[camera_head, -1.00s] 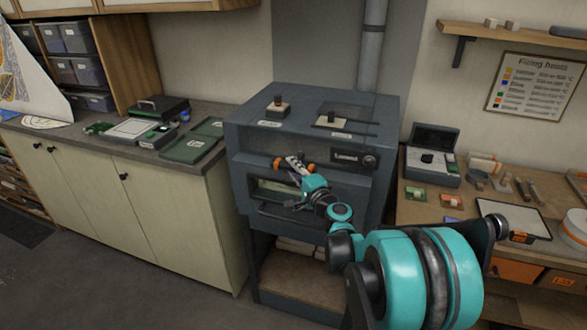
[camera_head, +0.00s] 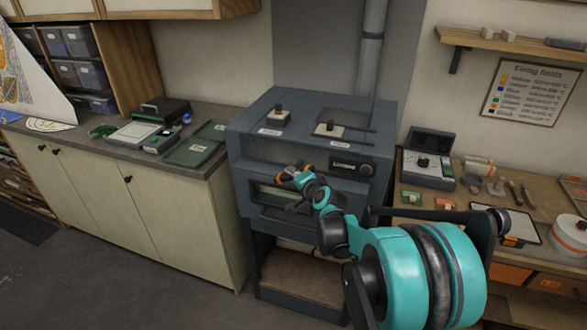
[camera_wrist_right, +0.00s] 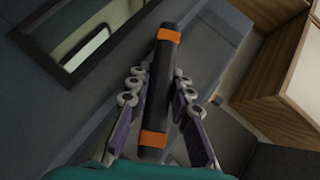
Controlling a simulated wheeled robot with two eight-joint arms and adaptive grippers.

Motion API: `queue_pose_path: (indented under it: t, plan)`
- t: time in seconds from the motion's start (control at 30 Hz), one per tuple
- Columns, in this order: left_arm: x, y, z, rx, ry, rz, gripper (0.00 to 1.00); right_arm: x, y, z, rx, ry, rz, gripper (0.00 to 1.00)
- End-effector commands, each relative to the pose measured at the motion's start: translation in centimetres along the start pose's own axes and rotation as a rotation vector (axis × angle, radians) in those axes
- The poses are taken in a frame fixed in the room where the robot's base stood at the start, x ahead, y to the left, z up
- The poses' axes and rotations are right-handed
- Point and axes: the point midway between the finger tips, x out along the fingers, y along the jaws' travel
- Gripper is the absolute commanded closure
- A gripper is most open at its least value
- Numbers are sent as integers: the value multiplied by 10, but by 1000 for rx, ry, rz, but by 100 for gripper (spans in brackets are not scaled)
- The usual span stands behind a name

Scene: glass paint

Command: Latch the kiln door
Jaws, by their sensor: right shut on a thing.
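The grey kiln (camera_head: 315,112) stands between the two counters. Its door (camera_head: 250,190) has a long window (camera_head: 268,192) and looks about flush with the front, though my arm covers part of it. My right gripper (camera_head: 291,174) is at the upper part of the door. In the right wrist view, its two fingers (camera_wrist_right: 159,82) are on either side of a dark bar with orange bands (camera_wrist_right: 158,95), which looks like the latch handle, and are shut on it. The window shows beside it (camera_wrist_right: 90,45). My left gripper is out of view.
A left counter (camera_head: 190,170) holds trays and a small case. A right bench (camera_head: 480,195) holds an open case (camera_head: 428,160), small tiles and tools. An open shelf space (camera_head: 300,275) lies under the kiln. The floor in front is clear.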

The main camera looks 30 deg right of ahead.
Motion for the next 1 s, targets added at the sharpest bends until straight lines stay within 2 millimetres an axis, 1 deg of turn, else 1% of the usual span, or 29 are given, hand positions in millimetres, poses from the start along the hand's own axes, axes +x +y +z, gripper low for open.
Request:
queue_pose_path:
  t: [0.03, 0.4, 0.7, 1.0]
  plan:
    - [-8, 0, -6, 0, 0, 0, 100, -2, -5, -1, -33, -1, 31, 100]
    - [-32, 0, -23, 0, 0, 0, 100, 0, -4, 0, -284, -2, 279, 100]
    - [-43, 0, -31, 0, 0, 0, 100, 0, -2, 0, -472, 0, 469, 100]
    - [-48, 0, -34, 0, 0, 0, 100, 1, -1, 1, -606, 0, 602, 100]
